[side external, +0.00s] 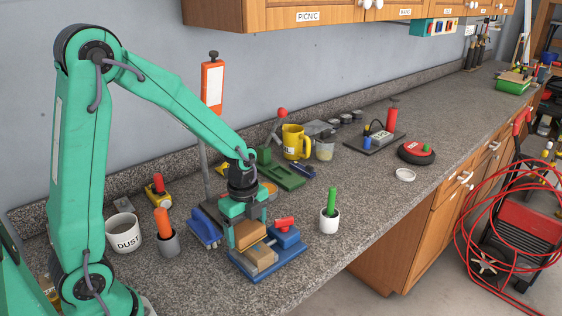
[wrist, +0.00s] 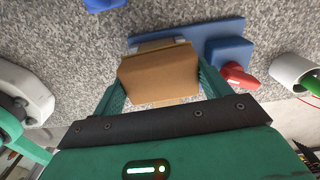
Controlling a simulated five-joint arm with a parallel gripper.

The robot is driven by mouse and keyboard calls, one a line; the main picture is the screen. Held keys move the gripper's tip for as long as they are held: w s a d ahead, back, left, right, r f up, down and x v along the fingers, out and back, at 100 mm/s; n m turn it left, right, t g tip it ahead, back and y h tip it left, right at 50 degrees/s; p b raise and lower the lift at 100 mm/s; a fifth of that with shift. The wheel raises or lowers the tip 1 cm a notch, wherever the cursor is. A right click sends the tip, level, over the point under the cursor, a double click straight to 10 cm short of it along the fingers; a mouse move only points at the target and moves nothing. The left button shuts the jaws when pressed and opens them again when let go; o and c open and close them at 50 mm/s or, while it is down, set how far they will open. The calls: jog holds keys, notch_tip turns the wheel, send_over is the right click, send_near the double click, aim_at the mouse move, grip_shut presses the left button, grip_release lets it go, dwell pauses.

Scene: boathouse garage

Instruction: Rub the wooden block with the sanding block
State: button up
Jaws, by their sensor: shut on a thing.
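My gripper (side external: 246,228) is shut on the brown sanding block (side external: 251,238), low over the blue bench fixture (side external: 240,265). In the wrist view the sanding block (wrist: 158,72) fills the space between the two green fingers. The paler wooden block (side external: 262,257) lies in the fixture, directly under and in front of the sanding block, partly covered by it. I cannot tell whether the two touch. The fixture has a blue jaw with a red handle (side external: 284,223) on its right; the handle (wrist: 238,75) also shows in the wrist view.
A white cup with a green stick (side external: 329,220) stands right of the fixture. A blue-handled brush (side external: 205,228), a grey cup with an orange handle (side external: 165,240) and a DUST mug (side external: 124,233) stand left. Green parts (side external: 284,177) and a yellow mug (side external: 295,142) lie behind. Counter at right front is clear.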

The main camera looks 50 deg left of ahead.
aim_at(263, 254)
jog(key=shift+d, duration=3.25)
jog(key=shift+a, duration=3.95)
jog(key=shift+d+r, duration=0.1)
jog(key=shift+r, duration=3.9)
